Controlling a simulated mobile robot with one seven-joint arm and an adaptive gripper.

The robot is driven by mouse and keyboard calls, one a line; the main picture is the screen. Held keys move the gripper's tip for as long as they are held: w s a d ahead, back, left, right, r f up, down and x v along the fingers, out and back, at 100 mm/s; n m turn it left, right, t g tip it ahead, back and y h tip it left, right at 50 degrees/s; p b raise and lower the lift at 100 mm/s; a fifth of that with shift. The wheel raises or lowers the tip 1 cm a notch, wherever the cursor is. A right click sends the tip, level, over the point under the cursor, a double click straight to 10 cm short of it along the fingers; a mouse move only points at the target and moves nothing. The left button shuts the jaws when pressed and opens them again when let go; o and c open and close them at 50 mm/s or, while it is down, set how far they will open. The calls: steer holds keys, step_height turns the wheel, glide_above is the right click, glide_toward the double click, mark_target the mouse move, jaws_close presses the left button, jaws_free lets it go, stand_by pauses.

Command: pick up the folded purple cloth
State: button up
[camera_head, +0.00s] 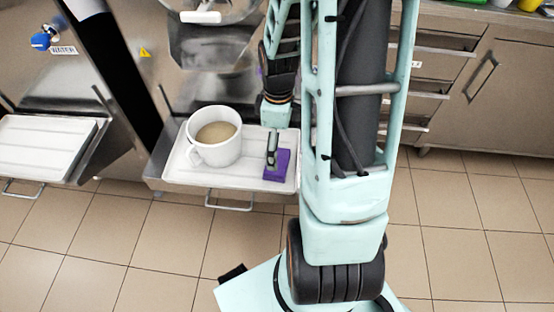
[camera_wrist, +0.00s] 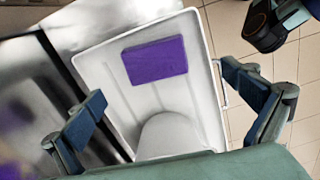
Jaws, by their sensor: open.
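The folded purple cloth (camera_head: 279,169) lies flat on the right part of a white tray (camera_head: 232,180), close to its front edge. In the wrist view the cloth (camera_wrist: 154,60) is a flat purple rectangle, apart from both fingers. My gripper (camera_wrist: 166,92) is open and empty, its fingers spread wide to either side.
A white mug (camera_head: 214,137) of light brown liquid stands on the tray, left of the cloth. A rounded white shape (camera_wrist: 170,136) lies low between my fingers in the wrist view. Another tray (camera_head: 42,148) is at left. Steel drawers stand at right; the tiled floor is clear.

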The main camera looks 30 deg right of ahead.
mark_target(283, 154)
step_height(283, 154, down, 4)
steer(key=shift+r+b, duration=0.1)
steer(key=shift+b, duration=0.35)
steer(key=shift+w+f+b, duration=0.25)
steer(key=shift+f+b, duration=0.3)
steer(key=shift+f, duration=0.8)
steer(key=shift+w+f+b, duration=0.2)
steer(key=shift+f+b, duration=0.3)
steer(key=shift+f, duration=0.85)
steer(key=shift+c, duration=0.3)
steer(key=c, duration=1.2)
steer(key=shift+r, duration=0.15)
